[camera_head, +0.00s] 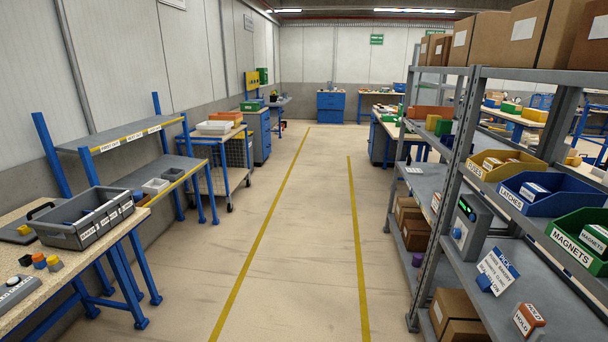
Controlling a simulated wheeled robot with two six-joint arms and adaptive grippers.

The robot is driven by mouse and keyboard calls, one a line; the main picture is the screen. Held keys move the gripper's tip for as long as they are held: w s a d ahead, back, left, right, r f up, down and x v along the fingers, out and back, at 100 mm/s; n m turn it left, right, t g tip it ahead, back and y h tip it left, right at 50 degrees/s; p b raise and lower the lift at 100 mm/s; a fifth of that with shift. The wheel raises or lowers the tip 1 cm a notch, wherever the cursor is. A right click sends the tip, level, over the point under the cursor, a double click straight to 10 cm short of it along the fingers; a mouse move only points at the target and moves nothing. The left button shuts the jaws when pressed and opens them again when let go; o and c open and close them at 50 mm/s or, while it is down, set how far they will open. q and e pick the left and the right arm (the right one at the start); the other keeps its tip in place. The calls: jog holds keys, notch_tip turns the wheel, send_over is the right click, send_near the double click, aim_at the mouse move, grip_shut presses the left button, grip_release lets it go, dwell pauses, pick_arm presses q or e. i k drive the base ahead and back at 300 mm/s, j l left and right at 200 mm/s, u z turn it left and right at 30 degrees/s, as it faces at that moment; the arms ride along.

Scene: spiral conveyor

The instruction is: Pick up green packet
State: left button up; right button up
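A green bin labelled MAGNETS (566,243) sits on the right-hand shelf unit at the right edge of the view. Small packets (594,239) with white faces and some green lie in it, and one carries a MAGNETS label. The bin and its contents are partly cut off by the picture edge, so I cannot tell how many packets it holds. No separate green packet shows clearly outside the bin. Neither of my grippers is in view.
A blue LATCHES bin (514,201) and a yellow GUIDES bin (479,172) stand beside the green one. A grey device (467,232), a PICK sign (497,272) and an orange HOLD block (528,320) are below. The aisle floor (297,240) is clear; a workbench (110,230) stands left.

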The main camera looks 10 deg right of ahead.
aim_at(443, 127)
jog(key=i+l+z, duration=0.25)
jog(key=i, duration=0.6)
jog(key=i+j+z, duration=0.1)
jog(key=i+z, duration=0.15)
jog(key=i, duration=0.65)
jog(key=i+j+z, duration=0.1)
jog(key=i+z, duration=0.25)
jog(key=i+j+z, duration=0.25)
jog(key=i+z, duration=0.15)
jog(key=i+j+z, duration=0.35)
jog(key=i+j, duration=0.05)
jog(key=i, duration=0.05)
